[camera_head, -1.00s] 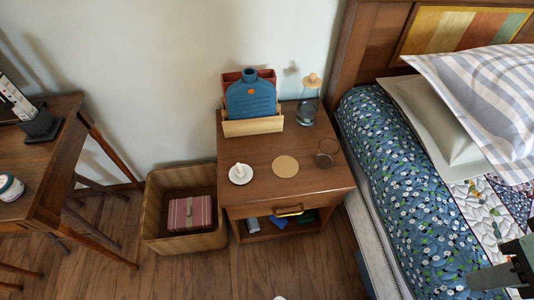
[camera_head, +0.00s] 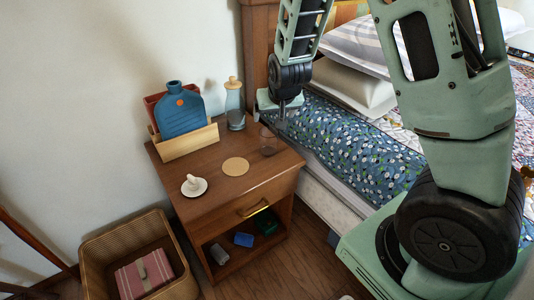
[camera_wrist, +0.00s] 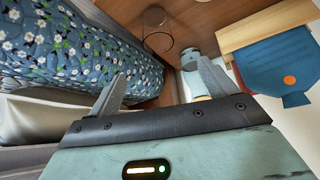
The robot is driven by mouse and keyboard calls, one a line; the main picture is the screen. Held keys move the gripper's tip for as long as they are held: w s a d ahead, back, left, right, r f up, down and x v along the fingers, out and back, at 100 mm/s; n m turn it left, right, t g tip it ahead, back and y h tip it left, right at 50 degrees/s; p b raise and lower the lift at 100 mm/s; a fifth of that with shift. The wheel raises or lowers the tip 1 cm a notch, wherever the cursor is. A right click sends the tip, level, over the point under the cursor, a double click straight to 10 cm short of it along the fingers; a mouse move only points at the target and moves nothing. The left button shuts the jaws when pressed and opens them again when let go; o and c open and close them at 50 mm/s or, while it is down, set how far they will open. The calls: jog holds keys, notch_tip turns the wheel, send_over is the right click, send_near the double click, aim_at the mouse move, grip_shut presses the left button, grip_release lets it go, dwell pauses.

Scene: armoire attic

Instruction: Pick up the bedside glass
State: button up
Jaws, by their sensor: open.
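The bedside glass (camera_head: 268,143) is clear and empty, standing upright on the nightstand (camera_head: 213,161) near its right edge. In the wrist view its rim (camera_wrist: 158,42) shows as a thin ring beyond the gap between my fingers. My gripper (camera_head: 282,118) is open and empty, beside the bed, above and slightly right of the glass, apart from it. Both fingers also show spread in the wrist view (camera_wrist: 161,78). A round cork coaster (camera_head: 235,166) lies left of the glass.
A corked carafe (camera_head: 234,108) stands behind the glass. A wooden holder (camera_head: 186,141) with a blue hot-water bottle (camera_head: 179,108) is at the back left. A white candle dish (camera_head: 194,186) sits at the front left. The bed (camera_head: 345,145) borders the right side.

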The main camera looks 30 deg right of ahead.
jog(key=b, duration=0.2)
send_near(269, 134)
jog(key=shift+w+a+f, duration=0.1)
jog(key=shift+a+f, duration=0.55)
jog(key=shift+f, duration=0.35)
jog(key=shift+d+x, duration=0.15)
jog(key=shift+x, duration=1.2)
jog(key=shift+d+x, duration=0.1)
jog(key=shift+x, duration=1.3)
jog(key=shift+r, duration=0.1)
jog(key=c, duration=1.2)
